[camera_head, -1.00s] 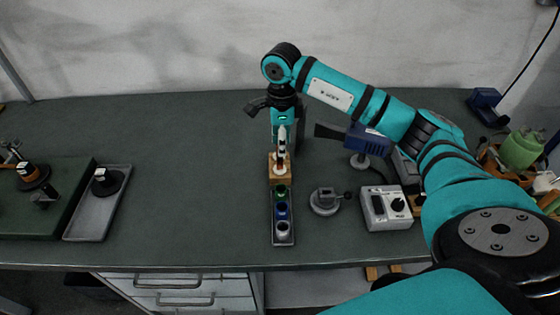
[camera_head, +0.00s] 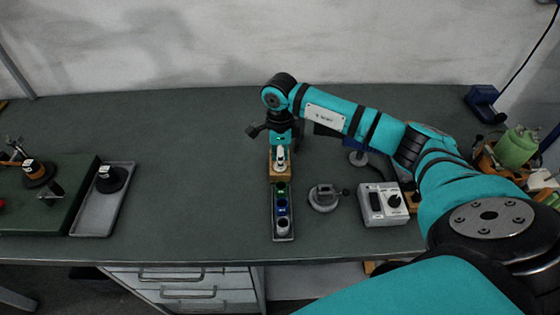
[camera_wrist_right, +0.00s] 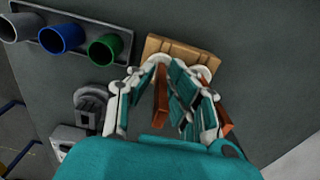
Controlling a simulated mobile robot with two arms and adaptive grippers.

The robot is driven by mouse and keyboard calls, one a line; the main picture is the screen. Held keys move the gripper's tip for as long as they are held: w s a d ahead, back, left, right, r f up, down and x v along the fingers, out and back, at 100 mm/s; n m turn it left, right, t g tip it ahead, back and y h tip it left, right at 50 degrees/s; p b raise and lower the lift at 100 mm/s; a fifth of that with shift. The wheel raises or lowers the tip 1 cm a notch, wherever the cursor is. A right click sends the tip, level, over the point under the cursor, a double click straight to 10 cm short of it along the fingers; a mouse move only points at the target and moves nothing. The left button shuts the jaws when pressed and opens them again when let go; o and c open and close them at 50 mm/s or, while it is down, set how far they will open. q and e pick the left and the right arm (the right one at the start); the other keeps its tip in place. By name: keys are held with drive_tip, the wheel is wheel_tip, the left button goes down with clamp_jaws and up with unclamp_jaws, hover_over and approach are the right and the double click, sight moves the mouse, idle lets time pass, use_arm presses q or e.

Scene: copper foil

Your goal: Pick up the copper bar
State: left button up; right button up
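My right gripper (camera_head: 280,156) points down at the small wooden block (camera_head: 280,177) behind the row of coloured cups. In the right wrist view, its fingers (camera_wrist_right: 165,90) are spread, with their tips at the wooden block (camera_wrist_right: 180,50). A reddish-brown copper bar (camera_wrist_right: 161,92) shows between the fingers, with a gap to the left finger. Another reddish-brown length (camera_wrist_right: 223,116) shows beyond the right finger; I cannot tell whether both belong to one bar. The fingers hide part of it. In the head view the bar is hidden. My left gripper is out of view.
A tray with green, blue and grey cups (camera_head: 282,207) stands in front of the block. A grey tray (camera_head: 90,218) lies left; the bench between is clear.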

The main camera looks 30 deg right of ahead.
clamp_jaws()
drive_tip(key=shift+r, duration=0.1)
